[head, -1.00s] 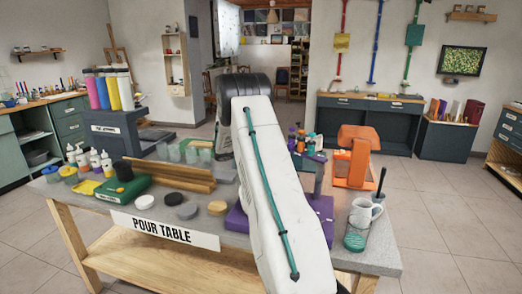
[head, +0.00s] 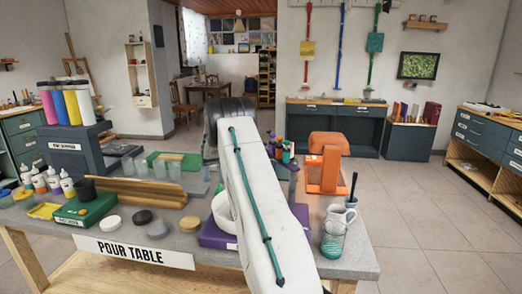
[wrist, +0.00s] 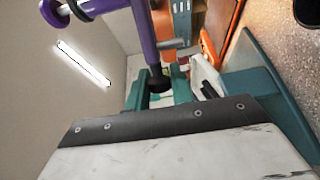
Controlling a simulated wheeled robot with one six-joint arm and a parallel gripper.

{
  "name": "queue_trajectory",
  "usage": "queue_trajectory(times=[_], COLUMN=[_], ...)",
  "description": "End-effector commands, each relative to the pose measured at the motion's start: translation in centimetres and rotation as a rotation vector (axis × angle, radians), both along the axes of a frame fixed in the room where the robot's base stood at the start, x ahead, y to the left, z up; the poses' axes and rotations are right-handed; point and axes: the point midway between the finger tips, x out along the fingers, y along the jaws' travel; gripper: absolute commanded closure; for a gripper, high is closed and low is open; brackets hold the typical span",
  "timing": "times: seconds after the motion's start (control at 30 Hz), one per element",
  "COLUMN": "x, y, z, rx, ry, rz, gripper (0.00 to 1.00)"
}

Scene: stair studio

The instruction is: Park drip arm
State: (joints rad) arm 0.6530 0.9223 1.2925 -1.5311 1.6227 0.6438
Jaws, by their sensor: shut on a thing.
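The purple drip arm shows in the wrist view as a purple post (wrist: 143,30) with a black tip (wrist: 160,80). My gripper (wrist: 160,90) has teal fingers on both sides of that black tip and is shut on it. In the head view, the purple base (head: 218,236) sits on the pour table (head: 350,262), and a bit of purple arm (head: 291,172) shows beside small coloured bottles. My white arm link covers the middle of the table there and hides my gripper.
An orange stand (head: 325,170) is right of the drip arm. A wooden rail (head: 135,192), clear cups and round discs are on the left. The floor at right is clear.

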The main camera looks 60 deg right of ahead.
Motion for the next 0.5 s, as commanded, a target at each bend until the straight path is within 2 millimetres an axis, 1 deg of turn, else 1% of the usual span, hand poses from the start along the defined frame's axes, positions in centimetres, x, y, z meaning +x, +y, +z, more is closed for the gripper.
queue_trajectory(times=[0.17,0.2,0.23,0.27,0.5], x=[-0.09,-0.09,-0.12,-0.12,0.06], y=[-0.25,-0.28,-0.28,-0.28,-0.02], z=[0.11,0.12,0.12,0.12,0.08], rx=[-0.002,-0.003,-0.003,-0.003,-0.002], ry=[-0.002,-0.002,-0.002,-0.002,-0.001], rz=[0.002,0.002,0.001,0.001,0.003], gripper=[1.0,0.72,0.63,0.58,0.58])
